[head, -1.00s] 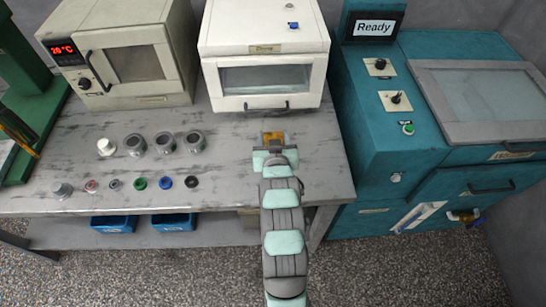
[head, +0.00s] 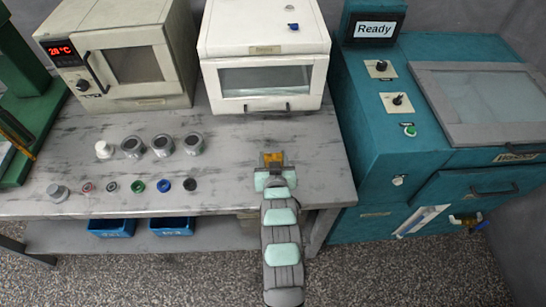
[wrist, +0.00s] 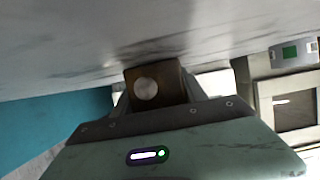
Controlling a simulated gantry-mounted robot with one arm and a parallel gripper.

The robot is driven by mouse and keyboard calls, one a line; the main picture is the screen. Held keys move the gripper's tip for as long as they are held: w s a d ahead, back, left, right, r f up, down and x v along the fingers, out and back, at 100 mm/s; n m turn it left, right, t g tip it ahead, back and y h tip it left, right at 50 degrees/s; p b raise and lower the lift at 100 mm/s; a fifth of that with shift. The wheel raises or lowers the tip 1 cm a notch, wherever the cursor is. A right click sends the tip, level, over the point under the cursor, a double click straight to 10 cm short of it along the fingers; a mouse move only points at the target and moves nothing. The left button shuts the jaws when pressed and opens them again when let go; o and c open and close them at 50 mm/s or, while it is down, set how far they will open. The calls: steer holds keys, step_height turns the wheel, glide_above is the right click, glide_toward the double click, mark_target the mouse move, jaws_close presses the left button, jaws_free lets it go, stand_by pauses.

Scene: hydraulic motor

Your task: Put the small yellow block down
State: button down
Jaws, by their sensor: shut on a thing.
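The small yellow block (head: 273,158) is between the fingers of my gripper (head: 273,163), over the right part of the grey workbench (head: 232,172). In the wrist view the block (wrist: 168,82) looks brownish, with a round silver disc on its face. My gripper (wrist: 158,92) is shut on it, one finger on each side. The bench surface (wrist: 190,25) fills the top of the wrist view, very close to the block. I cannot tell whether the block touches it.
A white cabinet (head: 264,32) and a beige oven (head: 120,55) stand at the back of the bench. Several metal cups (head: 163,145) and coloured rings (head: 163,185) lie to the left. A teal machine (head: 400,160) stands at the right. The bench around my gripper is clear.

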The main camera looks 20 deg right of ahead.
steer(key=c, duration=0.6)
jaws_free()
